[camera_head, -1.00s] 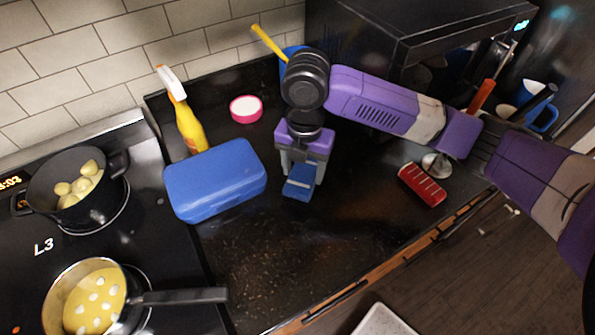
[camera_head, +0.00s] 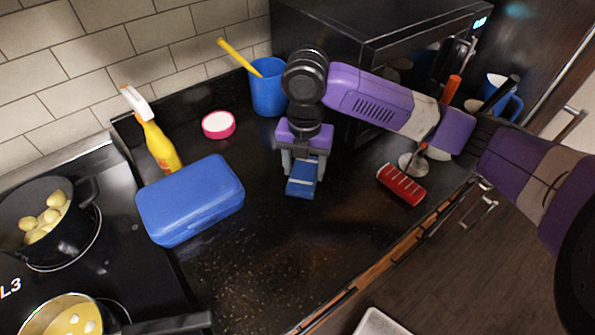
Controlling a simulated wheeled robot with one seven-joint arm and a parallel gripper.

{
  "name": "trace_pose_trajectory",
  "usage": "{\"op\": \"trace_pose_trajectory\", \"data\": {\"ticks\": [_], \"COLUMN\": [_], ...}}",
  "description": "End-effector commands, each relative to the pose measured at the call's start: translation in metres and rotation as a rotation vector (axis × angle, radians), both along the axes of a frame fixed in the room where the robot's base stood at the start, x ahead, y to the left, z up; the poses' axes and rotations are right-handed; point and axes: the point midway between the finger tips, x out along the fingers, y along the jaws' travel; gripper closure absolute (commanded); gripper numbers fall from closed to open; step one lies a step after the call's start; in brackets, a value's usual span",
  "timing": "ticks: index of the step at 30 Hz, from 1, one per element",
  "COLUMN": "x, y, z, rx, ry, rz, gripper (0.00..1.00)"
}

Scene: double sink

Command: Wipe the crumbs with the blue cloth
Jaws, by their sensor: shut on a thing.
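The blue cloth (camera_head: 300,187) is a small folded blue piece between the fingers of my gripper (camera_head: 302,170). My gripper points down and is shut on the cloth over the dark countertop. I cannot tell whether the cloth touches the counter. The crumbs (camera_head: 262,262) are small light brown specks scattered on the front part of the counter, below and to the left of my gripper in the picture.
A blue box (camera_head: 192,202) stands left of my gripper, near the crumbs. A yellow spray bottle (camera_head: 160,147), pink bowl (camera_head: 218,125) and blue cup (camera_head: 268,92) are behind. The stove (camera_head: 130,240) is left; the counter edge (camera_head: 385,262) is in front.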

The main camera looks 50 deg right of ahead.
Motion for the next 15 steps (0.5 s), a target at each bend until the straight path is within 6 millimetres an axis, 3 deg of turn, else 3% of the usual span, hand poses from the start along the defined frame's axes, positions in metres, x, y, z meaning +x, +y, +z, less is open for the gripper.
{"op": "trace_pose_trajectory", "data": {"ticks": [6,15], "x": [-0.004,-0.005], "y": [-0.016,-0.018], "z": [0.001,0.002], "rx": [0.002,0.002], "ry": [-0.001,-0.004], "rz": [-0.001,0.002], "gripper": [0.79,0.79]}}
